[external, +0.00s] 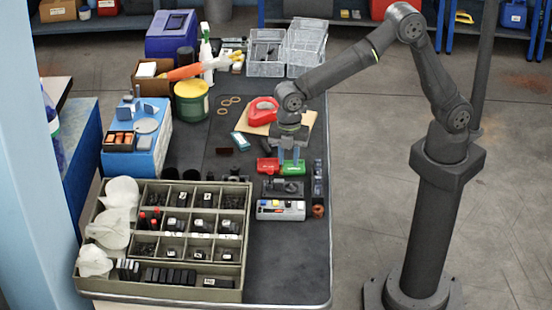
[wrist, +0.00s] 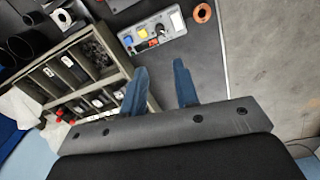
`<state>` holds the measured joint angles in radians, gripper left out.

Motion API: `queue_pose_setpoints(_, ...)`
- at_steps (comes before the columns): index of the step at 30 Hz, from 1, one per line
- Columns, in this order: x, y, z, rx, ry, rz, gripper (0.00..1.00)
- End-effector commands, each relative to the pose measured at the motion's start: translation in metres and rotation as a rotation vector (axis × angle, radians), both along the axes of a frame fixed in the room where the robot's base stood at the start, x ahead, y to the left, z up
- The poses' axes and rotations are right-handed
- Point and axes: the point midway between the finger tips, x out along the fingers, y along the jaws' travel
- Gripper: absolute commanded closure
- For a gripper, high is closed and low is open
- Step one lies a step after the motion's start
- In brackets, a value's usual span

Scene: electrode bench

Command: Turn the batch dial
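A grey control box (external: 281,210) with small coloured controls sits near the front right of the bench, right of the compartment tray.
A compartment tray (external: 240,250) with dark parts and white filters fills the front left. A red piece (external: 267,165) and a green piece (external: 292,168) lie by my fingers. A copper ring (wrist: 202,13) is beside the box. The front right bench is clear.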

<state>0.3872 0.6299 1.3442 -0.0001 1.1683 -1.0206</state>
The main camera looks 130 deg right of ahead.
Motion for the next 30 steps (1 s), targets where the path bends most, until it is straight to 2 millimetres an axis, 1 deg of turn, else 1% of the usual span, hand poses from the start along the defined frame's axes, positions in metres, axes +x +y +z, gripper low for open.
queue_pose_setpoints(18,-0.001,0.000,-0.127,0.000,0.003,-0.004,0.72)
queue_pose_setpoints(21,-0.001,0.000,-0.143,0.000,0.003,-0.004,0.72)
queue_pose_setpoints(24,0.000,0.000,-0.154,-0.001,0.001,-0.004,0.72)
queue_pose_setpoints(30,0.000,0.000,-0.163,-0.002,-0.001,-0.004,0.72)
